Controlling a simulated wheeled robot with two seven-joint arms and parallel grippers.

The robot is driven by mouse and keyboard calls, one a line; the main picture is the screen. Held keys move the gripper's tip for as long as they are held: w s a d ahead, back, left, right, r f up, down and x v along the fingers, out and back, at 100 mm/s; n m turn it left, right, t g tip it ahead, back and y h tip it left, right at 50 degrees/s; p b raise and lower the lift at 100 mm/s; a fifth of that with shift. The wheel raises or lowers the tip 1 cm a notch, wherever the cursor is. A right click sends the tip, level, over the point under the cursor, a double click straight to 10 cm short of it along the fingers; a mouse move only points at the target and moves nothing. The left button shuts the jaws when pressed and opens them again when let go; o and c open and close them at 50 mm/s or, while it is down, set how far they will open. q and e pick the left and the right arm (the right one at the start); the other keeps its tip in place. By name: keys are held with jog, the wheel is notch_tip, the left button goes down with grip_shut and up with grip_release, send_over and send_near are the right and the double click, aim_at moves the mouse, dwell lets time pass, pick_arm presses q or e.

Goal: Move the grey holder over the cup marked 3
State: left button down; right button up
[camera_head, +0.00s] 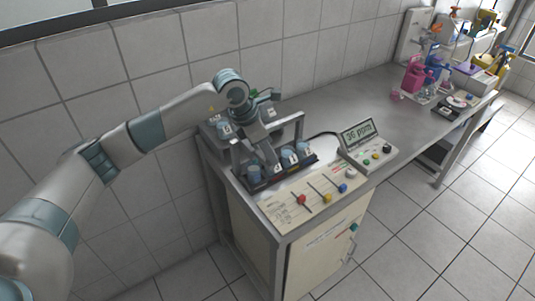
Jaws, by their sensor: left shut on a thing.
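The rack (299,128) is a grey frame on the left end of the metal bench. The label numbers are too small to read surely. My left gripper (267,154) reaches down into the rack, between the front left cup and the cups on the right. It is shut on the grey holder, which is mostly hidden and blends with the gripper. My right gripper is out of view.
A panel with coloured sliders (315,201) lies before the rack. A display reading 36 ppm (358,132) stands to its right. The bench middle (345,100) is clear; bottles (414,77) stand far right.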

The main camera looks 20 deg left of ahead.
pick_arm(q)
jog(key=w+d+b, duration=0.4)
jog(key=w, duration=0.1)
jog(key=shift+w, duration=0.1)
jog(key=c, duration=1.6)
grip_release()
jog(key=shift+r, duration=0.2)
